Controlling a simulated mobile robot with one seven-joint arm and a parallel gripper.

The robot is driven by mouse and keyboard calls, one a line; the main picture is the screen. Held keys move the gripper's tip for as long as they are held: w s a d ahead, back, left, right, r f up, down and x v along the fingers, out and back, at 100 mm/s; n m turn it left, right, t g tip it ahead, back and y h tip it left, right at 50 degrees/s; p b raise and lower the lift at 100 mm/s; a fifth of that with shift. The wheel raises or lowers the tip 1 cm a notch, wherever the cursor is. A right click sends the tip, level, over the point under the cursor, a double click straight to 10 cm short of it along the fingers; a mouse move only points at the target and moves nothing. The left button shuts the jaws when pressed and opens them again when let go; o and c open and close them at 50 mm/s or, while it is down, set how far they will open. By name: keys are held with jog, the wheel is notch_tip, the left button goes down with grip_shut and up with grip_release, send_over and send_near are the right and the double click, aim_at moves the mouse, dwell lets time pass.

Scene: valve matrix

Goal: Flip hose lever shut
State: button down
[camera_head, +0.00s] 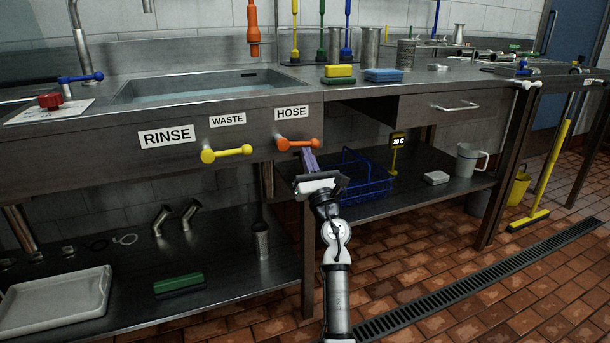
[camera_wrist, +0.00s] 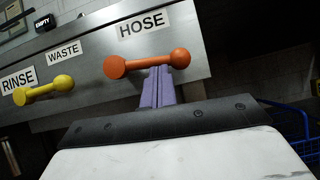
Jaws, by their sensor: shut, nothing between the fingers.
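The orange hose lever (camera_head: 298,143) sits under the HOSE label (camera_head: 292,112) on the sink's front panel. It lies about level, with its round knob to the right. In the wrist view the lever (camera_wrist: 145,63) spans the upper middle, its knob at the right end. My gripper (camera_head: 307,152) has purple fingers closed together with nothing between them. In the wrist view the fingertips (camera_wrist: 158,72) are just below the lever's bar, left of the knob. I cannot tell whether they touch it.
The yellow waste lever (camera_head: 226,153) is left of the hose lever, also about level. A blue wire basket (camera_head: 362,180) stands on the lower shelf behind my gripper. A table leg (camera_head: 308,235) is close to the left of my arm.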

jog(key=shift+r+n+y+b, duration=0.2)
jog(key=shift+n+y+b, duration=0.5)
jog(key=shift+n, duration=0.4)
jog(key=shift+w, duration=0.1)
